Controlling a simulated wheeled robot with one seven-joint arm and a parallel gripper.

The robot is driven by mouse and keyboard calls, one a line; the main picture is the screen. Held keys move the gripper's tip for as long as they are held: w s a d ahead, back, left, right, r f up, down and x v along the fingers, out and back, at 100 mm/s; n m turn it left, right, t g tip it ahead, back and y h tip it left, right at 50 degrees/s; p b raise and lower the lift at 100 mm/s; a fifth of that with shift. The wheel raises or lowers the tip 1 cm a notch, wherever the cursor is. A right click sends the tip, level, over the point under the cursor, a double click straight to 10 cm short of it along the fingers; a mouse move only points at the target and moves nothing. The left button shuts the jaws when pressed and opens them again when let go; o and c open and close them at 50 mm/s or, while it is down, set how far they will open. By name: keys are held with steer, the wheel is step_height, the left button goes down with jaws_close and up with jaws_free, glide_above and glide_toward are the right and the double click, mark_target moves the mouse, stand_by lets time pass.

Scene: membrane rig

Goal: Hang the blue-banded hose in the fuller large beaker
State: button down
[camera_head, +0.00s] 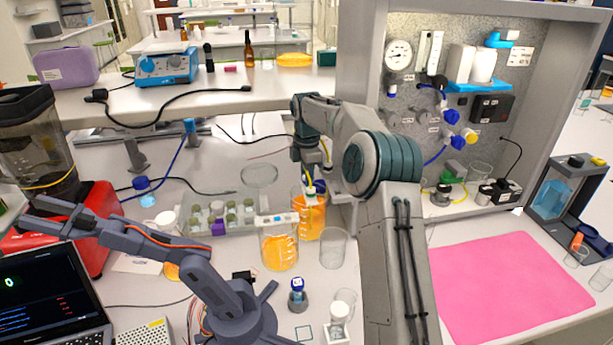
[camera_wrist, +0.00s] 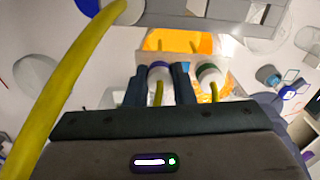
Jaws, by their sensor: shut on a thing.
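My gripper (camera_wrist: 160,84) is shut on the blue-banded hose, whose blue-purple band (camera_wrist: 158,70) shows between the fingers in the wrist view. In the head view my gripper (camera_head: 314,184) is at the mouth of the rear large beaker (camera_head: 312,218), with a blue piece and yellow tubing there. That beaker's orange liquid stands higher than in the front large beaker (camera_head: 279,247), about half full. A green-banded hose end (camera_wrist: 208,73) is just right of my fingers in the wrist view. I cannot tell whether the held hose's lower end is in the liquid.
An empty glass beaker (camera_head: 333,248) stands right of the large beakers. A rack of capped vials (camera_head: 222,215) is to their left. A dark small robot arm (camera_head: 190,255) and a blue-capped bottle (camera_head: 298,292) are in front. The pink mat (camera_head: 510,285) is clear.

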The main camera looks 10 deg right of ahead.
steer(key=shift+f, duration=0.2)
stand_by(0.3)
steer(key=c, duration=1.1)
jaws_free()
steer(key=shift+c, duration=0.2)
steer(key=shift+r, duration=0.1)
step_height(320, 180, up, 14)
steer(key=p, duration=0.1)
